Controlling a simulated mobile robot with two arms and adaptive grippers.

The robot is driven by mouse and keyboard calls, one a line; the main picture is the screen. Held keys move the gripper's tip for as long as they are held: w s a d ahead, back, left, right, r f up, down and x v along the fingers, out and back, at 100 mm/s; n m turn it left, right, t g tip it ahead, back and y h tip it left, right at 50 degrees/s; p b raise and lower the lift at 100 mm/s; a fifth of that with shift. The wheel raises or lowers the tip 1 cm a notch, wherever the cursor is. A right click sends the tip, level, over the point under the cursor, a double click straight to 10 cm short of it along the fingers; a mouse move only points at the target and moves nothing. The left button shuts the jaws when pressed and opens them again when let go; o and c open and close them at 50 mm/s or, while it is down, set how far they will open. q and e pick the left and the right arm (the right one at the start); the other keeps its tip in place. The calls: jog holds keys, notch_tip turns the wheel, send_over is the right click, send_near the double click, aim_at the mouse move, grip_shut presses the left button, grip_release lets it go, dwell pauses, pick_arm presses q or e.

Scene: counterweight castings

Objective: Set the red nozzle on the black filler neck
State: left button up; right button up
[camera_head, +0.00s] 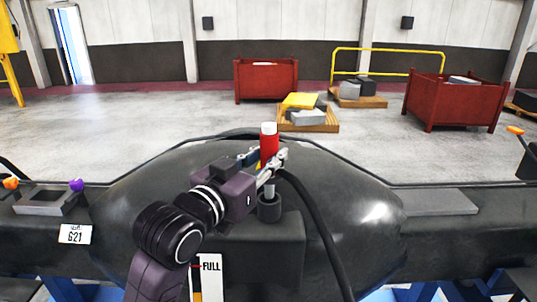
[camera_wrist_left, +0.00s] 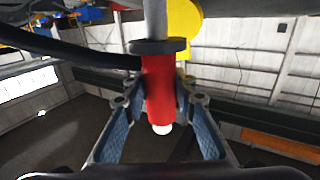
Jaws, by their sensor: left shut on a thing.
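The red nozzle (camera_head: 268,146) stands upright with a white cap on top in the head view. My left gripper (camera_head: 266,167) is shut on the red nozzle, its fingers on either side of the body. In the left wrist view the red nozzle (camera_wrist_left: 160,88) sits between the blue-grey fingers, with a black collar and a grey spout beyond it. The black filler neck (camera_head: 269,209) is directly below, and the grey spout reaches down to its mouth. How deep the spout sits inside I cannot tell. My right gripper is not in view.
A black hose (camera_head: 318,225) curves from the nozzle down the front of the big dark casting (camera_head: 345,200). Red bins (camera_head: 266,78) and loaded pallets stand on the floor behind, where the grey floor is mostly open.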

aim_at(269, 179)
pick_arm(q)
jog(key=shift+f+b, duration=1.35)
jog(key=shift+f, duration=1.25)
jog(key=o, duration=1)
jog(key=shift+f, duration=0.1)
jog(key=v, duration=0.7)
jog(key=shift+s+a, duration=0.15)
jog(key=shift+s, duration=0.1)
